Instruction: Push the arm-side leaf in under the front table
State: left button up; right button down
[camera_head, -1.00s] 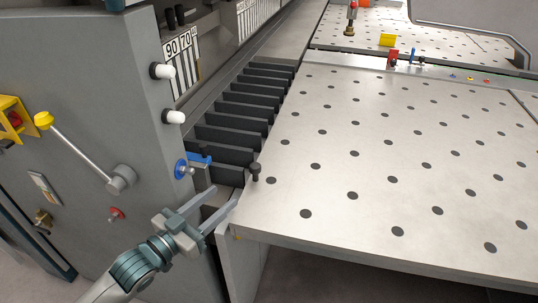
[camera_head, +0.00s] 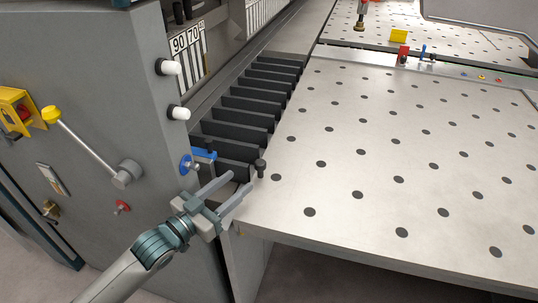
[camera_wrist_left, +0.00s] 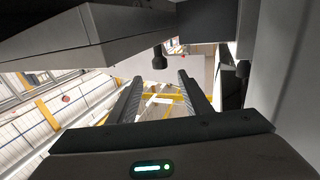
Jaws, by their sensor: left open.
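The front table (camera_head: 400,160) is a pale metal plate with rows of dark dots, filling the right of the head view. A black knob (camera_head: 260,168) stands upright at its left edge. My left gripper (camera_head: 240,181) is open and empty, its fingertips just short of the knob, by the table's near left corner. In the left wrist view a black knob (camera_wrist_left: 160,58) shows ahead, close to the line between the open fingers (camera_wrist_left: 160,77). I cannot clearly tell the arm-side leaf apart from the table edge. My right gripper is not in view.
Dark slats (camera_head: 240,120) run along the table's left side. The grey machine housing (camera_head: 100,90) stands left, with a yellow-knobbed lever (camera_head: 85,143), white knobs (camera_head: 178,113) and a blue knob (camera_head: 188,164). The dotted table top is clear near me.

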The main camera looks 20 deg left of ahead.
pick_arm(q)
jog(key=p, duration=0.3)
send_over(269, 169)
jog(key=shift+s+a, duration=0.2)
jog(key=shift+s, duration=0.2)
jog(key=shift+w+d, duration=0.2)
jog(key=shift+w, duration=0.3)
jog(key=shift+c, duration=0.4)
grip_shut()
